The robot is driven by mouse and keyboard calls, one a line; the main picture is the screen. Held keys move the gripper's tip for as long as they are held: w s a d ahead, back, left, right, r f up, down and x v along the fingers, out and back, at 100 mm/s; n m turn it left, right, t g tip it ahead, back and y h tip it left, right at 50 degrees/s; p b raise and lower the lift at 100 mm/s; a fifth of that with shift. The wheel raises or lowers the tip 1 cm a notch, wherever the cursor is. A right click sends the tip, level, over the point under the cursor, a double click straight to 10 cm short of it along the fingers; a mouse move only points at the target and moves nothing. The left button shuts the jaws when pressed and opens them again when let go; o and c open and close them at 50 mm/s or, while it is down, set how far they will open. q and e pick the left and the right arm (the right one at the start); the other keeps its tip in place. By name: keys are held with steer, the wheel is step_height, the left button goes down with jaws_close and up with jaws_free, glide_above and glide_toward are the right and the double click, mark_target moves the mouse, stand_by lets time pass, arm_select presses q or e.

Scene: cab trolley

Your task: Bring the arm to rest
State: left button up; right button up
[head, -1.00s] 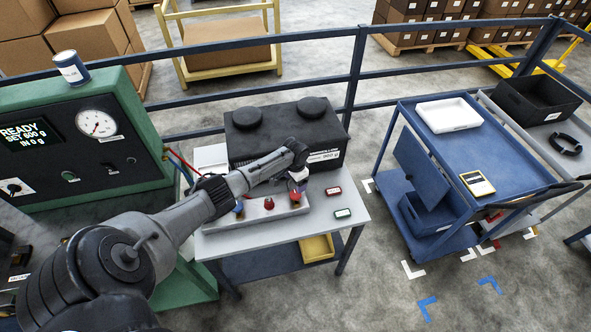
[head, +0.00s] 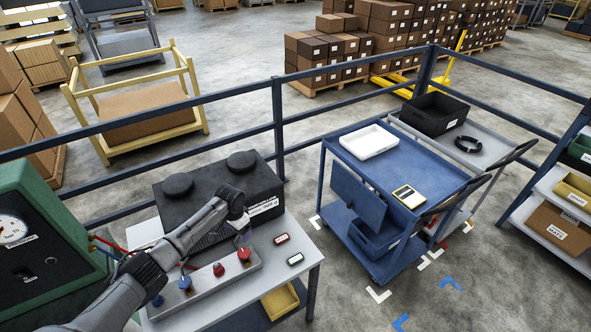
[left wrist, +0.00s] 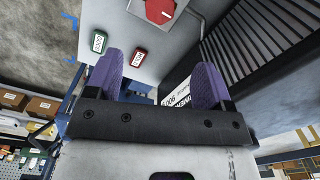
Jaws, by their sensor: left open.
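My left arm reaches in from the lower left in the head view. My left gripper (head: 243,238) hangs at its end above the grey table, close to the knob panel (head: 212,284). In the left wrist view the gripper (left wrist: 158,82) shows two purple fingers standing apart with nothing held between them. A red knob (left wrist: 160,10) shows beyond the fingers at the top of that view; in the head view a red knob (head: 244,255) is just below the gripper. My right gripper is not in view.
A black box with two round caps (head: 210,195) stands behind the panel. Red (head: 282,239) and green (head: 295,259) labelled pieces lie on the table. A blue trolley (head: 400,165) with a white tray (head: 369,141) stands to the right. A blue railing (head: 278,115) runs behind.

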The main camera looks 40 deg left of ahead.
arm_select(q)
steer(key=w+d+r+m+t+y, duration=0.1)
steer(key=w+d+r+t+y, duration=0.35)
steer(key=r, duration=0.65)
steer(key=d+r+m+t+p, duration=0.25)
steer(key=d+r, duration=0.45)
steer(key=d, duration=0.6)
steer(key=s+d+r+t+h+p, duration=0.1)
steer(key=s+d+r+h+p, duration=0.25)
steer(key=s+d, duration=0.85)
steer(key=s+d+f+g+p, duration=0.2)
steer(key=s+f, duration=0.1)
steer(key=s, duration=0.6)
steer(key=s+d+f+n+g+h+p, duration=0.1)
steer(key=s+d+f+g+p, duration=0.1)
steer(key=s, duration=0.7)
steer(key=shift+s+d+f+p, duration=0.35)
steer(key=shift+d+f, duration=0.15)
steer(key=shift+f, duration=0.2)
